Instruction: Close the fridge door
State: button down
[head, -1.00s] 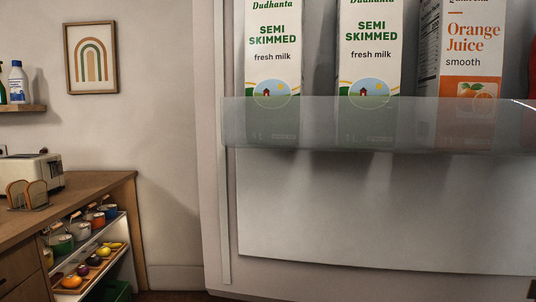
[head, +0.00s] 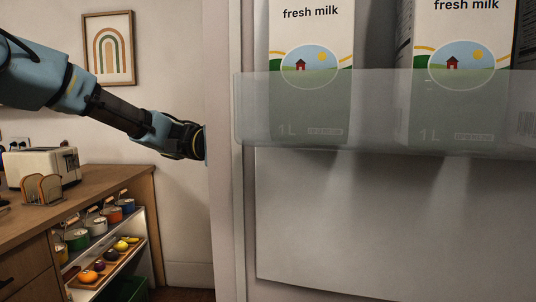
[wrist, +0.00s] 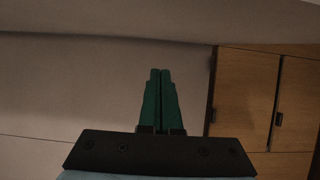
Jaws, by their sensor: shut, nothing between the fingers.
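The fridge door (head: 350,215) stands open and fills the right of the head view, its inner side facing me. Its clear shelf (head: 370,135) holds milk cartons (head: 310,50). My arm comes in from the left, and its end meets the door's left edge. The fingers are hidden there, so I cannot tell whether they touch the door. In the wrist view my gripper (wrist: 160,75) is shut and empty, its green fingers side by side in front of a pale surface. The fridge body is not clearly in view.
A wooden counter (head: 95,185) with a toaster (head: 45,167) stands at the left, below my arm. Pots and a fruit tray (head: 100,268) sit on shelves under it. A framed picture (head: 107,48) hangs on the wall. The wrist view shows wooden cabinet doors (wrist: 245,95) at right.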

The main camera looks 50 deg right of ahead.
aim_at(301, 160)
jog(key=shift+s+a+p, duration=0.45)
jog(key=shift+s+p, duration=0.05)
jog(key=shift+s, duration=1.05)
jog(key=shift+s+a+p, duration=0.45)
jog(key=shift+s+p, duration=0.1)
jog(key=shift+s, duration=1.05)
jog(key=shift+s+a+p, duration=0.45)
jog(key=shift+s+p, duration=0.05)
jog(key=shift+s, duration=1.05)
